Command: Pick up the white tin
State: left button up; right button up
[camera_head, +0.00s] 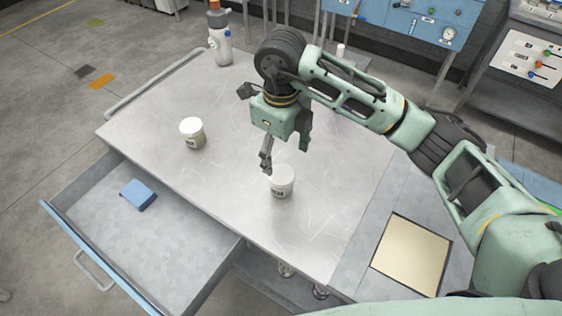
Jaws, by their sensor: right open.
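A white tin (282,184) with a dark label stands upright on the metal cart top (235,205), near its front edge. A second whitish tin (192,134) stands upright farther left on the same top. My right gripper (283,160) is open and empty, pointing down. Its fingers are just above and behind the nearer tin in the picture; one fingertip overlaps the tin's rim, and I cannot tell whether they touch. My left gripper is not in view.
A grey-white bottle (219,42) with an orange cap stands at the cart's back corner. An open drawer (110,230) holds a blue block (138,195). A beige panel (411,256) lies at the right. The top between the tins is clear.

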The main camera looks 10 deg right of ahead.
aim_at(281, 174)
jog(key=shift+s+f, duration=0.2)
jog(key=shift+f, duration=0.15)
jog(key=shift+s+a+f+p, duration=0.2)
jog(key=shift+s+f+p, duration=0.4)
jog(key=shift+s, duration=0.05)
notch_tip(281, 174, down, 2)
jog(key=shift+s+f+p, duration=0.15)
jog(key=shift+p, duration=0.7)
jog(key=shift+w+f, duration=0.25)
jog(key=shift+f, duration=1.2)
jog(key=c, duration=1.3)
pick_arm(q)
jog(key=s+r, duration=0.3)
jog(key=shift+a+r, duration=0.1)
